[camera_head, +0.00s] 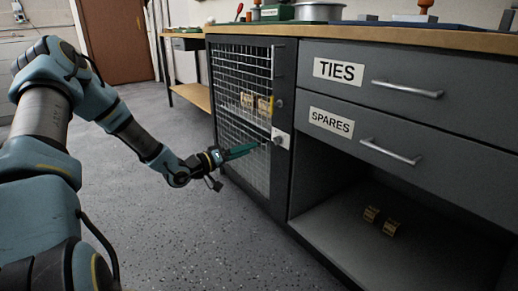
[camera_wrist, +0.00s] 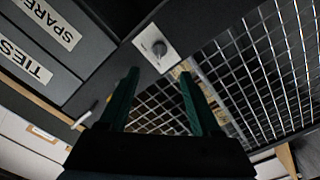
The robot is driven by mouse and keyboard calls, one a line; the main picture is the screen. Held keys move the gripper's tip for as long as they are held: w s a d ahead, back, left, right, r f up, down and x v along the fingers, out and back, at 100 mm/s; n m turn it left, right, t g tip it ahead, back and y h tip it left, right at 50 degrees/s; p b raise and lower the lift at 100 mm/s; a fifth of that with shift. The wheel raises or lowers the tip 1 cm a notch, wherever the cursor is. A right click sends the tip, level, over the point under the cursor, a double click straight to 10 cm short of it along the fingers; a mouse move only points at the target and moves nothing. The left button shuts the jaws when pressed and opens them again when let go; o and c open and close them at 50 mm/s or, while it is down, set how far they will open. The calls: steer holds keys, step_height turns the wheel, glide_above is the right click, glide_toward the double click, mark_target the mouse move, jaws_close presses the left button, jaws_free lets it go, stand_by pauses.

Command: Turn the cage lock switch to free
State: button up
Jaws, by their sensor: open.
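The cage lock switch is a round grey knob on a light plate (camera_head: 281,138) on the frame of the wire mesh cage door (camera_head: 228,150). In the wrist view the knob (camera_wrist: 159,48) and its plate (camera_wrist: 170,40) lie just beyond my fingertips, upper middle. The way the knob points is too small to read. My gripper (camera_head: 252,147) reaches toward the switch from the left, with green fingers. In the wrist view my gripper (camera_wrist: 160,77) has its two fingers apart with nothing between them, and no contact with the knob shows.
Drawers marked TIES (camera_head: 338,71) and SPARES (camera_head: 331,122) with bar handles are right of the cage. An open shelf below holds small yellowish parts (camera_head: 390,228). Yellowish parts (camera_head: 264,106) also show behind the mesh. The floor (camera_head: 190,235) is clear.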

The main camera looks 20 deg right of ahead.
mark_target(277, 141)
steer(key=shift+w+d+b, duration=0.35)
steer(key=shift+d+b, duration=0.2)
steer(key=shift+d, duration=1.2)
steer(key=shift+w+d+b, duration=0.3)
steer(key=shift+d+b, duration=0.25)
steer(key=shift+d, duration=1.15)
steer(key=shift+w+d+b, duration=0.35)
steer(key=shift+d+b, duration=0.2)
steer(key=shift+d, duration=1.2)
steer(key=shift+c, duration=0.2)
jaws_close()
